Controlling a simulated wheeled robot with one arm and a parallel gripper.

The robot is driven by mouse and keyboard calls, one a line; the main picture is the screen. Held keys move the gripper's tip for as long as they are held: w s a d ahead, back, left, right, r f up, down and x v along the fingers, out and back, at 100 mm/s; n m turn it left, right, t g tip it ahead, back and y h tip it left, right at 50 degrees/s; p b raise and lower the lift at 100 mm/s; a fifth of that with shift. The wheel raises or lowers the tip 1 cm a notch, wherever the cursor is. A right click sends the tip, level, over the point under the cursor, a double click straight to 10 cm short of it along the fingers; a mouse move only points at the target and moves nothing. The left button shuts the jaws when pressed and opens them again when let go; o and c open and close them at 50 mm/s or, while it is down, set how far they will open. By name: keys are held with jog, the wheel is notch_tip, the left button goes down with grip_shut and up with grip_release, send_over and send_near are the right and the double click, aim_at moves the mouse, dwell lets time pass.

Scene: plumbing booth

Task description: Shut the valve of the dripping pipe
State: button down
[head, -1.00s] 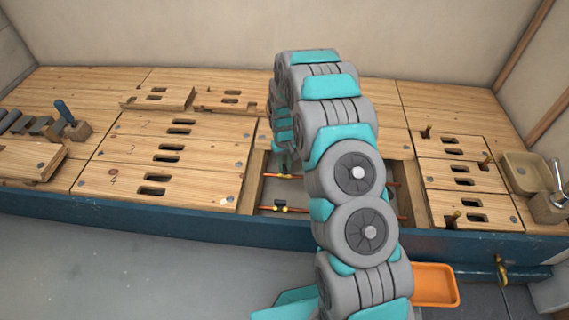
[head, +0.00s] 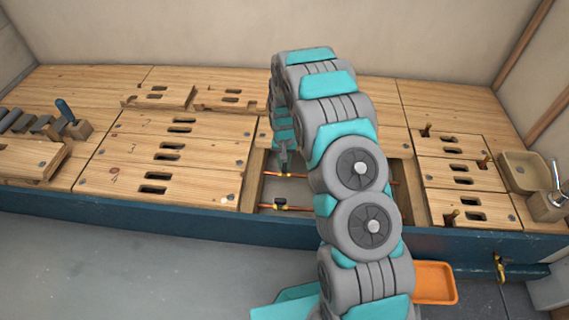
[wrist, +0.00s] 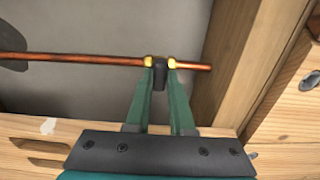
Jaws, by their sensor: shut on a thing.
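Two copper pipes cross the open floor bay, each with a valve. My gripper (head: 284,163) reaches down to the back pipe (head: 300,176) at its valve. In the wrist view, the green fingers (wrist: 160,76) are shut on the short black valve handle (wrist: 160,80), one on each side. The handle points across the copper pipe (wrist: 100,60), between two brass fittings. The front pipe's valve (head: 280,207) has a dark handle and stands free. No drip shows clearly; part of the bay is hidden behind my arm.
Wooden boards with slots (head: 172,157) surround the bay, and a wooden joist (wrist: 232,60) runs close on its right. A dark rounded patch (wrist: 12,52) shows at the wrist view's left. An orange tray (head: 434,282) lies below the platform's front edge.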

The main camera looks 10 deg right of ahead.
aim_at(284, 166)
jog(key=c, duration=0.8)
grip_release()
notch_tip(284, 166, up, 7)
jog(key=shift+r, duration=0.45)
